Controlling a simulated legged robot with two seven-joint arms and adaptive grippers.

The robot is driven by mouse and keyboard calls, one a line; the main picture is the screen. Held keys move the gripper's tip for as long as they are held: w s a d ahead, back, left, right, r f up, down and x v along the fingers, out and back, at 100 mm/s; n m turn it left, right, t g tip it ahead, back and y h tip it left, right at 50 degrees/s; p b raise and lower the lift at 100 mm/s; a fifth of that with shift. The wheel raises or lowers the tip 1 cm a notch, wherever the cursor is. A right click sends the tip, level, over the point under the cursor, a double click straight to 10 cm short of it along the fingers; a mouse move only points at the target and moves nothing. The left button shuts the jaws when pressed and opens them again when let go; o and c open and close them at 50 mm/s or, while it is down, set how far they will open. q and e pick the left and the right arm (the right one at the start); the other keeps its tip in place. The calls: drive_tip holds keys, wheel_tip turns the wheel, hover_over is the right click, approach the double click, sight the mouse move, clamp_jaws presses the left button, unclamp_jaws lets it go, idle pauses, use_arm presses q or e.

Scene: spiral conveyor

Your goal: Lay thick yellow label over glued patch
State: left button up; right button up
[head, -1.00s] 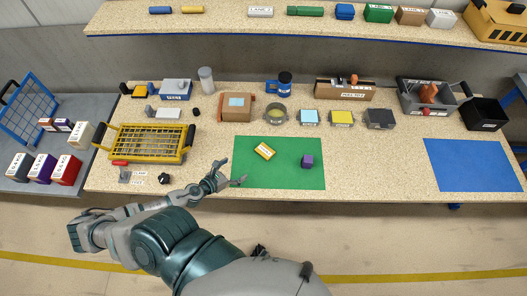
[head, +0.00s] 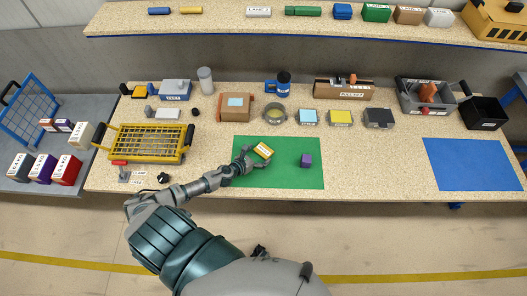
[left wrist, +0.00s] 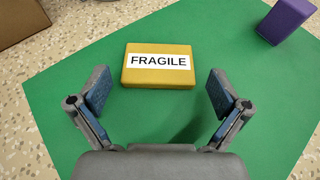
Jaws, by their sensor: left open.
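The thick yellow label (head: 263,151) lies on the green mat (head: 285,178). In the left wrist view, the label (left wrist: 158,78) is a flat yellow block with a white strip reading FRAGILE, seen ahead of and between the fingers. My left gripper (head: 253,159) is open and empty beside the label's near side, with its two fingers spread wider than the label. A brown box (head: 228,112) behind the mat bears a light blue patch (head: 237,102) on top; I cannot tell whether it is glued. My right gripper is not in view.
A purple block (head: 306,160) lies on the mat to the right of the label. A yellow wire basket (head: 148,158) stands left of the mat. A round dish (head: 275,116) and several small blocks line the back. A blue mat (head: 472,166) at right is bare.

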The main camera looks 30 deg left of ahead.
use_arm(q)
drive_tip(key=shift+x, duration=0.85)
drive_tip(key=shift+a, duration=0.2)
drive_tip(key=c, duration=0.7)
drive_tip(key=shift+s+a, duration=0.1)
drive_tip(key=shift+c, duration=0.9)
drive_tip(key=shift+d, duration=0.3)
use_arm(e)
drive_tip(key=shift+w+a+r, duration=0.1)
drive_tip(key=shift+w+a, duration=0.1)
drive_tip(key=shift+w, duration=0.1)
